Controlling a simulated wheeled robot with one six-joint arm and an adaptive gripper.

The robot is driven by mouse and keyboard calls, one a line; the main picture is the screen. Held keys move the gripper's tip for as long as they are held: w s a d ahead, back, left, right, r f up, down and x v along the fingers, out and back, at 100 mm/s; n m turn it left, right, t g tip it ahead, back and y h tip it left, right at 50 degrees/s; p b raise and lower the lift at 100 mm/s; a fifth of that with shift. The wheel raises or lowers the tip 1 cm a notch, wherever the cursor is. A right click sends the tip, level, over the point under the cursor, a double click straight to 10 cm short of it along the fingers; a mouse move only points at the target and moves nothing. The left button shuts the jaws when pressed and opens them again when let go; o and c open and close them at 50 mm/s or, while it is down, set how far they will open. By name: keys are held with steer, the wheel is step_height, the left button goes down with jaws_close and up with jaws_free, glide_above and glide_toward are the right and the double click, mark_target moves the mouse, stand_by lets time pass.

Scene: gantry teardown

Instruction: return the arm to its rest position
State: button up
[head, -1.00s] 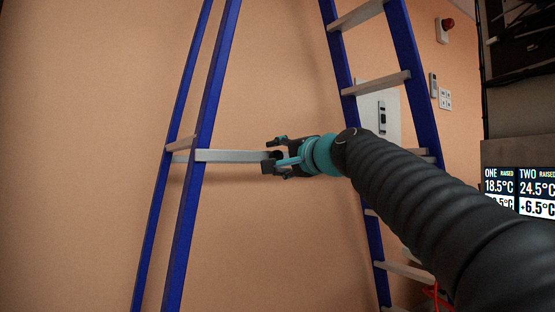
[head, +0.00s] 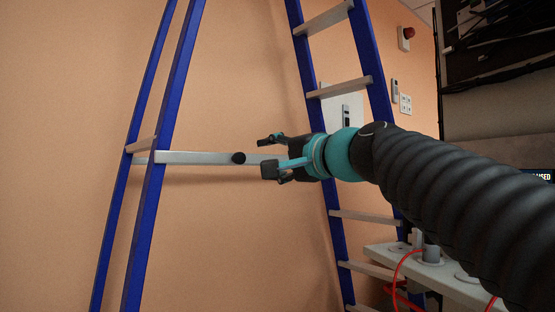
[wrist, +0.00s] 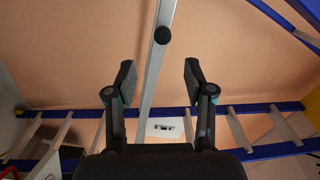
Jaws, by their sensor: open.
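My gripper (head: 273,157) is open and empty in the head view, its fingers pointing left. It is in front of the right part of a pale horizontal bar (head: 195,157) on a blue stepladder (head: 172,130). A round black knob (head: 239,158) sits on the bar, a little left of my fingertips and apart from them. In the wrist view my two fingers (wrist: 158,82) are spread wide. The bar (wrist: 154,72) runs between them in the picture, and the knob (wrist: 163,35) shows beyond the fingertips. My arm reaches in from the right.
A grey shelf (head: 450,280) with round fittings and a red cable (head: 397,275) is under my arm at right. A white wall panel (head: 345,108) is behind the ladder's right side. A dark rack (head: 495,45) stands at far right. The orange wall at left is clear.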

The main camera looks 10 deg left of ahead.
stand_by(0.3)
steer(key=s+d+f+n+g+h, duration=0.2)
steer(key=d+f+h, duration=0.1)
steer(key=f, duration=1)
steer(key=s+d+f+n+g+h, duration=0.1)
steer(key=d+f+n+g+h, duration=0.2)
steer(key=f, duration=0.9)
steer(key=s+d+f+g+h, duration=0.1)
steer(key=s+d+f+h, duration=0.6)
steer(key=s+d+f, duration=1.3)
step_height(320, 180, down, 2)
steer(key=shift+s+d+f+h, duration=0.15)
steer(key=shift+d+h, duration=0.25)
steer(key=shift+d, duration=0.45)
